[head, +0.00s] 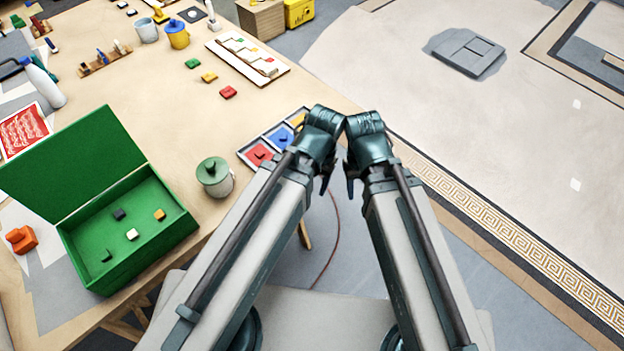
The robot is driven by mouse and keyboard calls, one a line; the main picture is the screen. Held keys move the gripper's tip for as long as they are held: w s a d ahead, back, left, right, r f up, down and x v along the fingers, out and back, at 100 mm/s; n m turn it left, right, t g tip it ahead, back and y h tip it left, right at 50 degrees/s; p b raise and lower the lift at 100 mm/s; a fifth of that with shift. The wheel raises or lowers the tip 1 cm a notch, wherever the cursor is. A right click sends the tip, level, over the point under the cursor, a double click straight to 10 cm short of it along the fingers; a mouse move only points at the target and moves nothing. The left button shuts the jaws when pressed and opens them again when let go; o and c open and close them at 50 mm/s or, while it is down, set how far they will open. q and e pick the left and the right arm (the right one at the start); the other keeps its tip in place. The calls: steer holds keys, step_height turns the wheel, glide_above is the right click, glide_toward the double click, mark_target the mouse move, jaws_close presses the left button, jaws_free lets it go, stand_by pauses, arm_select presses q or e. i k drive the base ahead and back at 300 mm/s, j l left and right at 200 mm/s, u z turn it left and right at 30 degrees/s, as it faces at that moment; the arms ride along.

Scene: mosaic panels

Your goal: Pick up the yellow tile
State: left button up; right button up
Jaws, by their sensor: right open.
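A yellow tile (209,77) lies on the wooden table, between a green tile (192,63) and a red tile (228,92). Another yellow-orange tile (160,215) lies inside the open green box (95,262), with black, white and green pieces. My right gripper (350,186) hangs beyond the table's right edge, open and apart from the tiles. My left gripper (325,184) hangs close beside it, mostly hidden behind its arm; I cannot tell its jaw state. Both are well away from the yellow tiles.
A tray with red, blue and yellow sections (246,157) lies at the table's right edge, partly behind my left arm. A lidded grey-green pot (216,181) stands near it.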

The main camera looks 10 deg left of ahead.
mark_target(160, 214)
steer(key=u, duration=1.85)
steer(key=k+j, duration=0.1)
steer(key=j, duration=0.2)
steer(key=k+j+z, duration=0.1)
steer(key=j, duration=0.25)
steer(key=k+j, duration=0.15)
steer(key=j, duration=0.15)
steer(key=k+j+z, duration=0.1)
steer(key=j, duration=0.25)
